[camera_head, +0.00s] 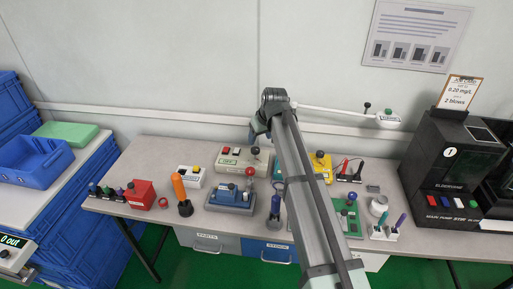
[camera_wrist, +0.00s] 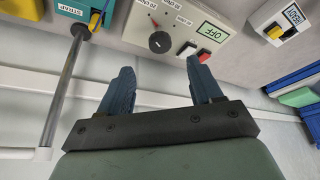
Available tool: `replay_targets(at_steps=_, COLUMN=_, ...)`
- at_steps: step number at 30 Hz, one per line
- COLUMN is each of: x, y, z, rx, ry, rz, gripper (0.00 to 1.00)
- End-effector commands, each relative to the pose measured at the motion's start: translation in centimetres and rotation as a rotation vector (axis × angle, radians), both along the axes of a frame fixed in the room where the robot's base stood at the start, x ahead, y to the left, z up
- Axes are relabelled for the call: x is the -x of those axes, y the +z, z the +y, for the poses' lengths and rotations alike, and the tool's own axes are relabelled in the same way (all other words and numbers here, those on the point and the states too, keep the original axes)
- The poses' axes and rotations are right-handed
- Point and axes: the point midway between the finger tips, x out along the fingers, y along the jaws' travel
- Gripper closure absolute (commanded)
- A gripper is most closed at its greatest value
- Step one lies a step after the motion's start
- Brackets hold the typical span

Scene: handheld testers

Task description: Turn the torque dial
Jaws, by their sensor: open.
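The likely torque dial is a round black knob (camera_wrist: 159,42) on a beige box (camera_wrist: 228,12). Small printed labels surround it, too small to read surely. In the head view the knob (camera_head: 255,151) is at the right of the beige box (camera_head: 243,166), at the back middle of the table. My gripper (camera_wrist: 163,78) is open and empty, its two blue-grey fingers apart and the knob framed beyond the gap between them. I see no contact.
A teal STRAP device (camera_wrist: 72,10) with a metal rod is beside the box. A white READY box (camera_wrist: 278,22) is on its other side. A blue device (camera_head: 232,200) with a red ball lever stands in front. Several testers crowd the table (camera_head: 130,218); the wall is close behind.

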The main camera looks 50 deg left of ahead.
Motion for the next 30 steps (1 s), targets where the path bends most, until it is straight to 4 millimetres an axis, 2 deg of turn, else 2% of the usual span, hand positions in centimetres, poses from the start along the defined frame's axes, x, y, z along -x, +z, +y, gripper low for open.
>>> replay_targets(at_steps=6, x=-0.2, y=-3.7, z=1.6, rx=0.002, ry=-0.001, rz=0.001, gripper=0.35)
replay_targets(at_steps=12, x=-0.3, y=-6.2, z=2.6, rx=0.001, ry=-0.001, rz=0.001, gripper=0.35)
replay_targets(at_steps=19, x=-0.4, y=-7.5, z=3.1, rx=0.0, ry=-0.001, rz=0.0, gripper=0.35)
replay_targets(at_steps=29, x=-0.4, y=-7.6, z=3.2, rx=0.0, ry=-0.001, rz=0.0, gripper=0.35)
replay_targets(at_steps=30, x=-0.4, y=-7.6, z=3.1, rx=0.0, ry=-0.001, rz=0.0, gripper=0.39)
